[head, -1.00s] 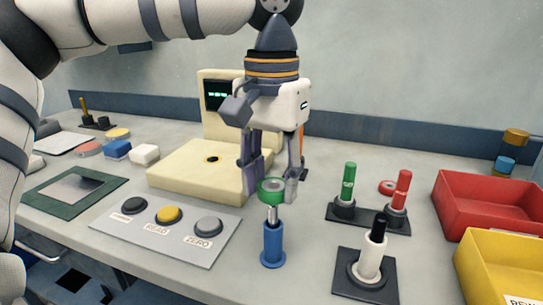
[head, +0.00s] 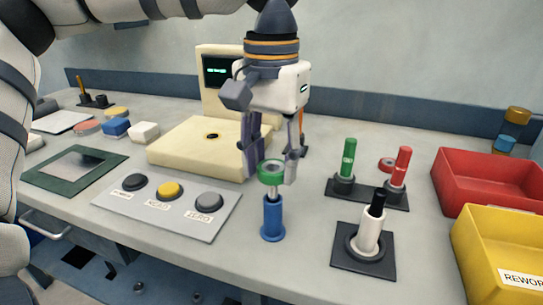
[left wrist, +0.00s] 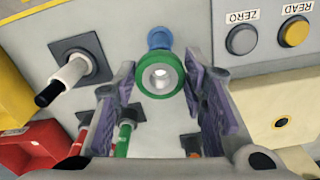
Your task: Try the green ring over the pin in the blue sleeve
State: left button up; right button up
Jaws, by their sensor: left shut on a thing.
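The green ring (head: 271,173) is held flat between the fingertips of my left gripper (head: 270,167), which points down. The blue sleeve (head: 272,218) stands upright on the bench directly below. A short length of the metal pin (head: 273,191) shows between the ring's underside and the sleeve's top. In the left wrist view the ring (left wrist: 160,73) sits between the fingers, with bright metal showing in its hole. The ring hides the pin's upper end in the head view, so I cannot tell how far the pin is inside it. My right gripper is not in view.
A cream tester (head: 205,147) stands behind left, with a grey button panel (head: 165,212) in front of it. To the right are a green and red plug stand (head: 368,193), a black-tipped white post (head: 370,232), a red bin (head: 490,182) and a yellow bin (head: 500,240).

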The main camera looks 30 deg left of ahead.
pick_arm(q)
jog(key=shift+f, duration=1.3)
jog(key=shift+r, duration=0.1)
dwell(1.1)
jog(key=shift+r, duration=3.1)
